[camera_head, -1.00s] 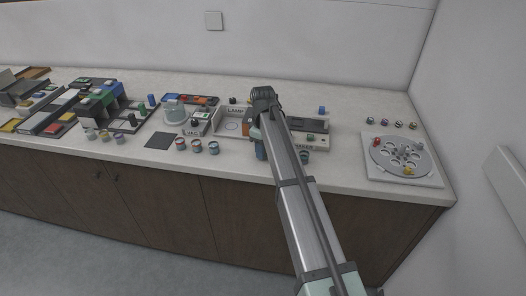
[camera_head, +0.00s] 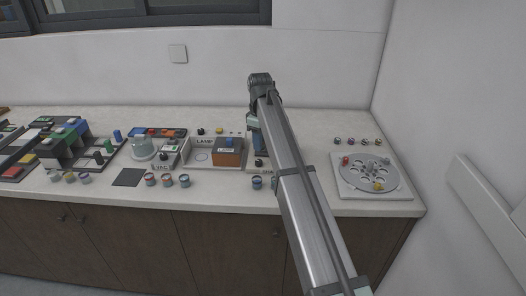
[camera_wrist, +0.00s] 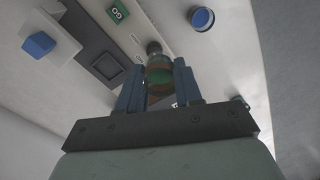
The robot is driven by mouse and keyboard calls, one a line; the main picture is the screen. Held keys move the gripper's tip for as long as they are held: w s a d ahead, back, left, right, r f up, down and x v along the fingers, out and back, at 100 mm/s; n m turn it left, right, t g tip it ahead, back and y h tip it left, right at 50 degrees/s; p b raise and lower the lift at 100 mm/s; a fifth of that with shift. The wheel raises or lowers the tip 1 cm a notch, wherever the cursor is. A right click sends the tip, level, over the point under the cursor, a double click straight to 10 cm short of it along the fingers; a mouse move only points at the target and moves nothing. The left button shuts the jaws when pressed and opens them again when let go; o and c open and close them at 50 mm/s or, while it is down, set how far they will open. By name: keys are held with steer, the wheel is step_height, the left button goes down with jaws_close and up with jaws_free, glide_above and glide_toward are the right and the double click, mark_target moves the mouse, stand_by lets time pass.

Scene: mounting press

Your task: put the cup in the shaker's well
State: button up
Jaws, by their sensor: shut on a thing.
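My gripper (camera_wrist: 160,85) is shut on a cup (camera_wrist: 158,76), which shows green and brown bands between the blue fingers in the wrist view. In the head view my gripper (camera_head: 257,138) is over the back of the bench, and the cup in it cannot be made out. The shaker (camera_head: 262,168) is mostly hidden behind my arm there. In the wrist view the shaker shows a dark square well (camera_wrist: 107,66), a green GO button (camera_wrist: 117,11) and a black knob (camera_wrist: 153,47). The cup appears beside the well, not in it; its height is unclear.
An orange box (camera_head: 228,157) with a blue button (camera_wrist: 38,44) stands left of the shaker. A small cup (camera_head: 257,183) stands in front of the shaker; a blue-topped cup (camera_wrist: 202,18) shows in the wrist view. A round carousel (camera_head: 373,175) is at right.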

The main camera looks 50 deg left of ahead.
steer(key=shift+w+a+r, duration=0.9)
steer(key=shift+w+a, duration=2.35)
steer(key=shift+w, duration=1.25)
steer(key=shift+f, duration=4.65)
steer(key=shift+f, duration=0.1)
steer(key=o, duration=1)
step_height(320, 180, up, 12)
steer(key=shift+a, duration=0.1)
